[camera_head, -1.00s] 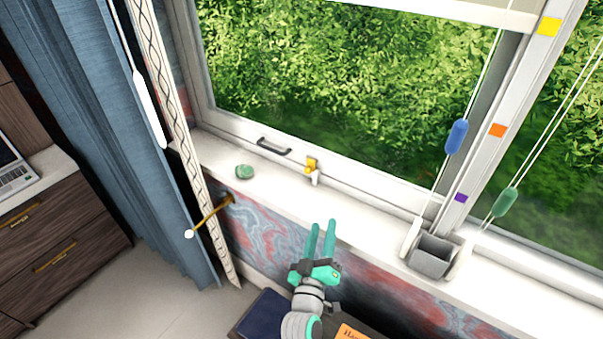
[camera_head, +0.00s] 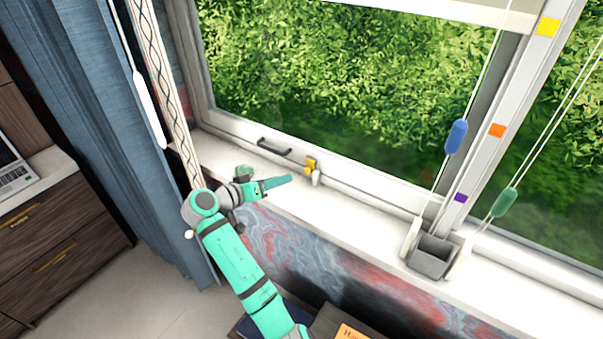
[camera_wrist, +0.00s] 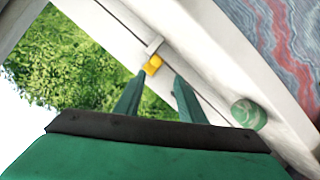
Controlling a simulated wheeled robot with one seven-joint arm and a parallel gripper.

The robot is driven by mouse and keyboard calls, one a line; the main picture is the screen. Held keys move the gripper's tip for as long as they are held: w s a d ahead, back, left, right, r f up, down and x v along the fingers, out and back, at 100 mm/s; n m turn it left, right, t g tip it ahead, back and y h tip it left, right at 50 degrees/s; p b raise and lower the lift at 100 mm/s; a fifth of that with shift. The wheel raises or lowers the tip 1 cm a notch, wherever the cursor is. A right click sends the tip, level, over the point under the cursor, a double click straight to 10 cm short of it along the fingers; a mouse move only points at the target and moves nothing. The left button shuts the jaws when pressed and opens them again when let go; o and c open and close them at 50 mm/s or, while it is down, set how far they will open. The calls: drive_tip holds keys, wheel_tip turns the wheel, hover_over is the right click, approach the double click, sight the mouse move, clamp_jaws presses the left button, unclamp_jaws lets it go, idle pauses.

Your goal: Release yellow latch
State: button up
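The small yellow latch (camera_head: 310,163) sits on the lower window frame, just above a pale metal piece (camera_head: 316,178). In the wrist view the yellow latch (camera_wrist: 153,65) lies ahead of my fingertips, roughly between their lines, with the pale piece beside it. My gripper (camera_head: 290,179) is over the sill, left of the latch, pointing right toward it. In the wrist view its two green fingers (camera_wrist: 161,78) stand apart with nothing between them. I see no clear contact with the latch.
A dark handle (camera_head: 274,147) is on the frame left of the latch. A green stone (camera_head: 243,172) lies on the sill behind my gripper and shows in the wrist view (camera_wrist: 248,113). A grey box (camera_head: 433,258) stands at right. The sill between is clear.

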sight(306, 172)
drive_tip(key=shift+s+r+m+g+h, duration=0.15)
drive_tip(key=shift+r+m+g+h, duration=0.2)
drive_tip(key=shift+h, duration=0.15)
drive_tip(key=x, duration=1)
drive_tip(key=shift+w+d+f, duration=0.15)
drive_tip(key=shift+w+f, duration=0.05)
drive_tip(key=shift+w, duration=0.15)
drive_tip(key=shift+a, duration=0.2)
drive_tip(key=shift+c, duration=1.1)
drive_tip(key=c, duration=0.5)
drive_tip(key=shift+s+d, duration=0.1)
drive_tip(key=shift+d, duration=0.15)
clamp_jaws()
